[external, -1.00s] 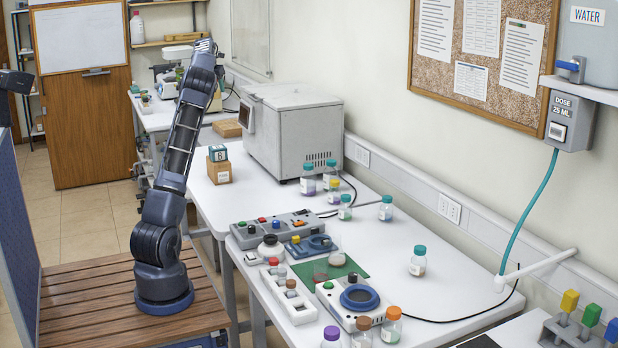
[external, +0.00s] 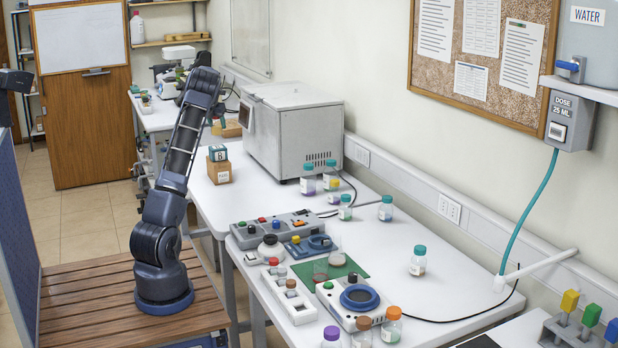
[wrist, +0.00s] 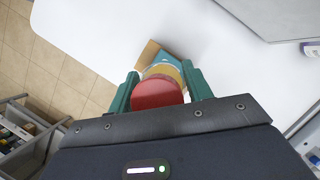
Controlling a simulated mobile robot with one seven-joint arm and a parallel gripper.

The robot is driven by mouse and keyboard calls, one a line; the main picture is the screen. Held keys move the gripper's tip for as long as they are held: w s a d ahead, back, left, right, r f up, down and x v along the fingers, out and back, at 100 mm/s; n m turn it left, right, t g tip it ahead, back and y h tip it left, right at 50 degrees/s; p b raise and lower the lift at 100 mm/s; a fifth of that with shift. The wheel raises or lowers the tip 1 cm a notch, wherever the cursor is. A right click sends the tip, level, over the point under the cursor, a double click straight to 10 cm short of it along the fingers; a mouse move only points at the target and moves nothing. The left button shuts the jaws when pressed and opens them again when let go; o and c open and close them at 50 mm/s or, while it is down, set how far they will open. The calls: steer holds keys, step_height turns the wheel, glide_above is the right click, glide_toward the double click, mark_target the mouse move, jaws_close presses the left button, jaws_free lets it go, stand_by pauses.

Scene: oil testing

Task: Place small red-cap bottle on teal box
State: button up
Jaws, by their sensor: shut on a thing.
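In the wrist view my gripper (wrist: 161,76) has its two teal fingers shut on the small red-cap bottle (wrist: 157,95). The round red cap faces the camera, and a yellowish band of the bottle shows past it. Beyond the bottle, the teal box (wrist: 181,68) shows in part with a tan edge; the bottle hides the rest. I cannot tell the gap between them. In the external view the teal box (external: 218,152), marked with a letter, sits on a cardboard box (external: 220,172) at the left part of the white table. My gripper is mostly hidden behind my arm there.
A large grey oven-like unit (external: 300,128) stands to the right of the boxes. Several teal-cap bottles stand in front of it. Control panels (external: 283,229) and a green mat (external: 345,266) lie nearer. The table around the boxes is clear.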

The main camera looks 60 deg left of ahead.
mark_target(218, 134)
steer(key=shift+f, duration=2.75)
steer(key=shift+f, duration=0.1)
steer(key=o, duration=1.1)
steer(key=v, duration=1.2)
